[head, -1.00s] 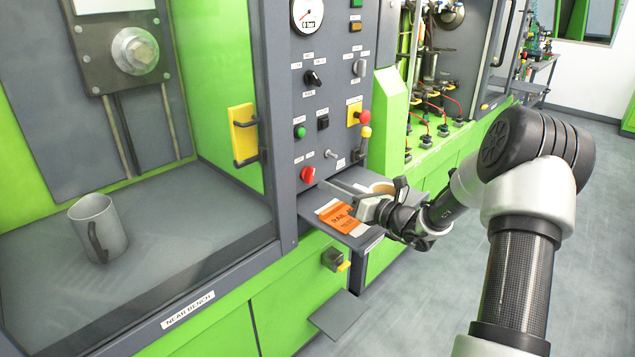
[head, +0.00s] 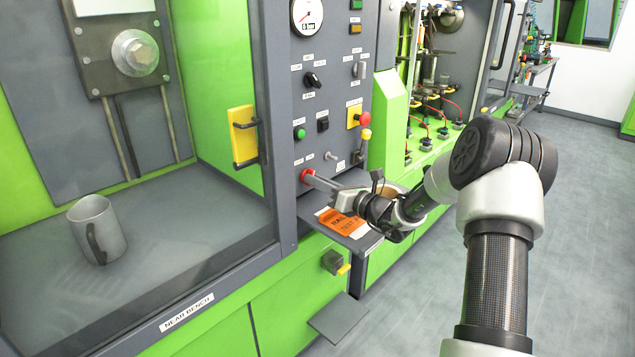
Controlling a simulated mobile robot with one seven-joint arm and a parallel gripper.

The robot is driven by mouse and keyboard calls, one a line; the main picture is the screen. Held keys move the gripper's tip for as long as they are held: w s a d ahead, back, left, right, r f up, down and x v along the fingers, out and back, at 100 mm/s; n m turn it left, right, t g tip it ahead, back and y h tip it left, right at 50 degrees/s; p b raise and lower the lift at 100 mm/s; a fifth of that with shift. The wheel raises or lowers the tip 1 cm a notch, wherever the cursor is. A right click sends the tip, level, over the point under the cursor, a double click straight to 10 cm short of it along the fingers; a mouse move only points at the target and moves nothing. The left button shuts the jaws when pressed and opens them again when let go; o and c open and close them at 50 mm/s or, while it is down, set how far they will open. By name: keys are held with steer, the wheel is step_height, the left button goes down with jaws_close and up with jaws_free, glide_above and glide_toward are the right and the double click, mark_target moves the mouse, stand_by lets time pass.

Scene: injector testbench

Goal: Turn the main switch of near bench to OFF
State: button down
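The near bench carries a "NEAR BENCH" label (head: 187,311) on its front edge. The labels are too small to read, so I cannot tell which is marked main switch.
A small shelf (head: 362,243) with an orange card (head: 340,221) sits just under my gripper. A grey box with a yellow lever (head: 335,263) is below it. A grey mug (head: 96,229) stands in the left bay. The floor (head: 440,300) at right is clear.

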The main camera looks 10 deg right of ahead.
steer(key=shift+f+n+b, duration=0.1)
steer(key=shift+n+b, duration=0.25)
steer(key=shift+n, duration=0.05)
steer(key=n+b, duration=0.4)
steer(key=shift+f, duration=0.15)
steer(key=n+b, duration=0.3)
steer(key=shift+r, duration=0.25)
stand_by(0.3)
steer(key=c, duration=1.8)
jaws_free()
steer(key=shift+s+d, duration=0.1)
